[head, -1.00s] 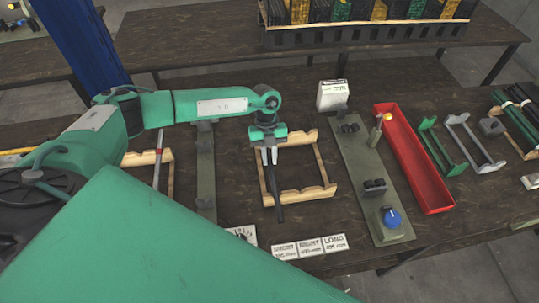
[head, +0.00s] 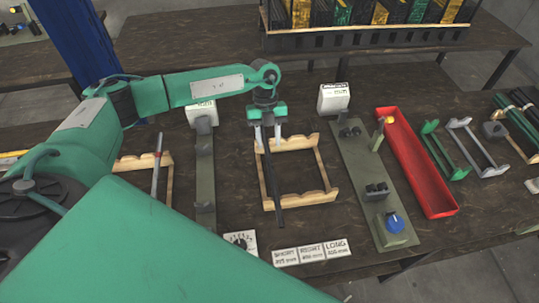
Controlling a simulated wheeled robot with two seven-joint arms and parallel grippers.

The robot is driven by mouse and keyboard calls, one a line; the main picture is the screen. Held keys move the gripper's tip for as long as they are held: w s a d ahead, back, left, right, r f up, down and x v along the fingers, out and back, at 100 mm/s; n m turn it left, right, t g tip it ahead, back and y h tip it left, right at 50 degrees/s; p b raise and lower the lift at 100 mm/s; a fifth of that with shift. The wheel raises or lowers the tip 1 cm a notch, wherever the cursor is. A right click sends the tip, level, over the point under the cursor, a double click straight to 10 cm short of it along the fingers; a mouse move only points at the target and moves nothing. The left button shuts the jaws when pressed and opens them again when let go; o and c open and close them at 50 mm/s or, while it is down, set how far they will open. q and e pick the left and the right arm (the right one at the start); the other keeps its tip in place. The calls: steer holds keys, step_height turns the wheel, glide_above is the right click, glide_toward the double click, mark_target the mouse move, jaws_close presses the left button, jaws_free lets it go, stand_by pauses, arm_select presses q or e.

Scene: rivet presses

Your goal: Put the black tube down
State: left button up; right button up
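The black tube (head: 271,180) lies along the left side of a wooden cradle frame (head: 323,170), resting across its notched end rails. Its lower end sticks out past the near rail. My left gripper (head: 268,143) is above the far end of the tube. Its two pale fingers are spread apart, one to each side of the tube, and do not appear to grip it. My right gripper is not in view.
A second wooden cradle (head: 128,164) holding a grey tube (head: 158,165) is at the left. A green fixture plate (head: 360,170) with a blue knob (head: 393,221) and a red tray (head: 420,170) stand to the right. Three label cards (head: 311,251) lie in front.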

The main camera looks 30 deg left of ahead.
arm_select(q)
steer(key=shift+b+v, duration=0.35)
steer(key=shift+v, duration=2)
steer(key=shift+f, duration=0.1)
